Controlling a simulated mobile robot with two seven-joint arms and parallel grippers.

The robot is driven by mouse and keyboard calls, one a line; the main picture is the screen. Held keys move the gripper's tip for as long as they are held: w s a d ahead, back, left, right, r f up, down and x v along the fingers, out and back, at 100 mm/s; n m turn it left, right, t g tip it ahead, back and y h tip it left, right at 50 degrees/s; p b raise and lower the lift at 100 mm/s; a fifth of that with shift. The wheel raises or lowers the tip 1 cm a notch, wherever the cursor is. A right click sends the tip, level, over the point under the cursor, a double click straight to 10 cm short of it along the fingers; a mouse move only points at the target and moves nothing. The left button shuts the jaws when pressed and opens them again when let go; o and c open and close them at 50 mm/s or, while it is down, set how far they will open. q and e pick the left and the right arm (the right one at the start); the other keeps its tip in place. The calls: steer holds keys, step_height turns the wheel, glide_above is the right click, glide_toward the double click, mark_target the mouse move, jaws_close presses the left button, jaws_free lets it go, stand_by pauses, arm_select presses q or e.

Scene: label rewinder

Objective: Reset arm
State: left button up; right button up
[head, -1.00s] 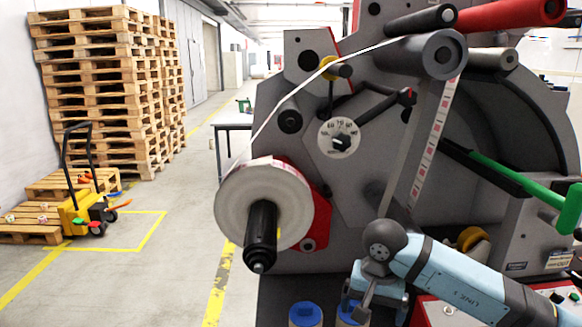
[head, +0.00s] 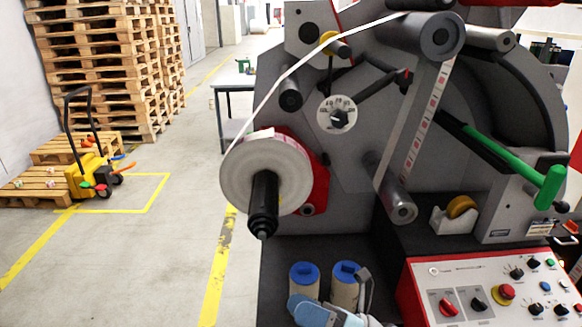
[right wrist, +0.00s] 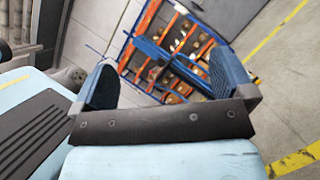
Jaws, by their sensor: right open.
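My light-blue right arm (head: 318,313) shows at the bottom edge of the head view, low in front of the label rewinder (head: 345,170). My left gripper is in neither view.
A white label roll (head: 238,178) sits on the rewinder's black spindle (head: 263,205). Two blue-topped rolls (head: 304,272) stand close to my right arm. A control panel (head: 480,292) is at the right. An orange rack (right wrist: 175,45) shows beyond my right gripper. The floor at left has free room.

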steer(key=s+d+f+m+t+h+p, duration=0.25)
steer(key=d+f+m+t+h, duration=0.4)
steer(key=m, duration=0.95)
steer(key=s+d+f+m+t+h+p, duration=0.1)
steer(key=s+d+f+m+t+h, duration=0.2)
steer(key=d+f+m+h, duration=0.95)
steer(key=s+a+f+m+g+p, duration=0.1)
steer(key=s+f+m+g, duration=0.2)
steer(key=s+m, duration=0.4)
steer(key=shift+s+a+m+g+y, duration=0.35)
steer(key=shift+m+g, duration=0.4)
steer(key=shift+m, duration=0.5)
